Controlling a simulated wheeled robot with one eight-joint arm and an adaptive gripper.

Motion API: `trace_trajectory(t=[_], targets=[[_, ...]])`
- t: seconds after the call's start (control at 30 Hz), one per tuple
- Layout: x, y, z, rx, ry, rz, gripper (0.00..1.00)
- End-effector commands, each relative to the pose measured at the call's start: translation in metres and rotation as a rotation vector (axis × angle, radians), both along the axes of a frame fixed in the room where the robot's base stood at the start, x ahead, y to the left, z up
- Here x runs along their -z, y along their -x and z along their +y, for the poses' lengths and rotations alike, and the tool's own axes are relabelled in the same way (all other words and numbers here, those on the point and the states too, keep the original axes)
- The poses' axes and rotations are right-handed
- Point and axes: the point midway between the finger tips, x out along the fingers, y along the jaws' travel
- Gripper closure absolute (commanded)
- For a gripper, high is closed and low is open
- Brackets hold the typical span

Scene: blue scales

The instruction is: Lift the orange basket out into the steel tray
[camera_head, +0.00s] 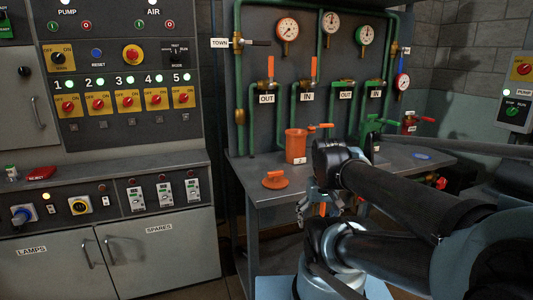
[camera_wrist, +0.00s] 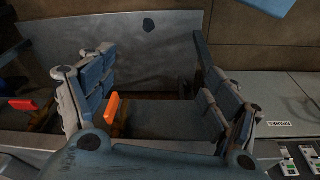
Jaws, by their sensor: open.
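An upright orange cylindrical container (camera_head: 296,146) with a small white label stands on the grey bench top (camera_head: 240,165). An orange disc with a raised knob (camera_head: 275,181), like a lid, lies nearer the front edge. I cannot tell whether the basket is this container or sits inside it. No steel tray stands out clearly. My gripper (camera_head: 318,203) is at the bench's front edge, right of the disc and below the container, touching neither. In the wrist view my gripper (camera_wrist: 160,100) has its fingers wide apart, with nothing held between them.
Orange levers (camera_wrist: 111,108) show at the wrist view's left. Behind the bench is a panel with pipes, gauges (camera_head: 287,29) and valves. A switch console (camera_head: 120,190) stands left. A blue disc (camera_head: 421,156) lies on the bench's right. My arm hides part of the bench.

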Motion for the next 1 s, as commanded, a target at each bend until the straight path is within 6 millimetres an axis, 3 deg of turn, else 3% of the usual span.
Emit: trace_trajectory(t=[0.03, 0.2, 0.23, 0.6, 1.0], targets=[[-0.008, -0.005, 0.0, -0.023, 0.004, 0.002, 0.43], [-0.056, -0.036, 0.003, -0.187, 0.034, 0.019, 0.82], [-0.066, -0.043, 0.003, -0.225, 0.04, 0.025, 0.85], [-0.177, -0.138, 0.005, -0.696, 0.108, 0.072, 0.85], [-0.269, -0.249, 0.009, -1.208, 0.154, 0.114, 0.85]])
